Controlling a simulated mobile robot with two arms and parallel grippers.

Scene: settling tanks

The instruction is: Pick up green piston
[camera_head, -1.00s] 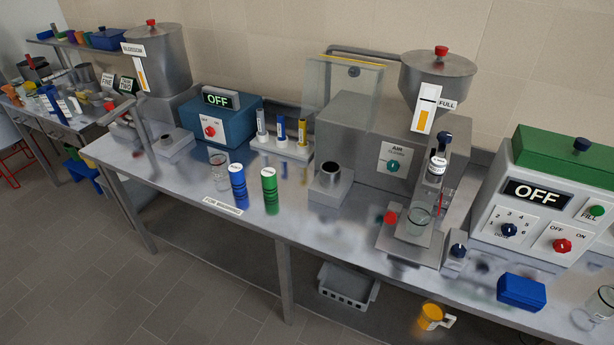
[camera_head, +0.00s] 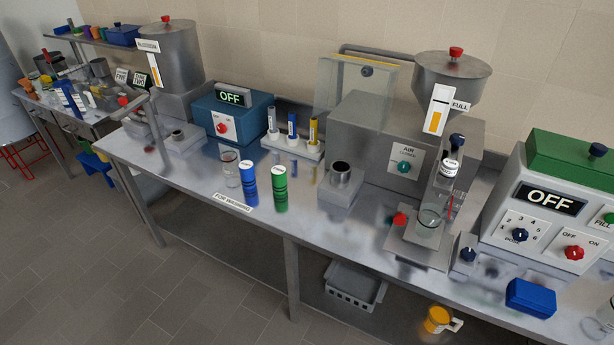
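A green cylinder (camera_head: 279,190), which looks like the green piston, stands upright on the steel bench near its front edge. It has a pale top and small markings on its side. A similar blue cylinder (camera_head: 248,186) stands close to its left. A clear glass (camera_head: 231,170) stands behind and to the left of the blue one. Neither of my grippers shows in the head view.
Behind the cylinders are a white rack (camera_head: 292,146) with three slim tubes and a blue box (camera_head: 230,118) reading OFF. A grey machine (camera_head: 385,140) and metal cup (camera_head: 340,173) stand to the right. A grey crate (camera_head: 354,287) sits below the bench. Floor in front is clear.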

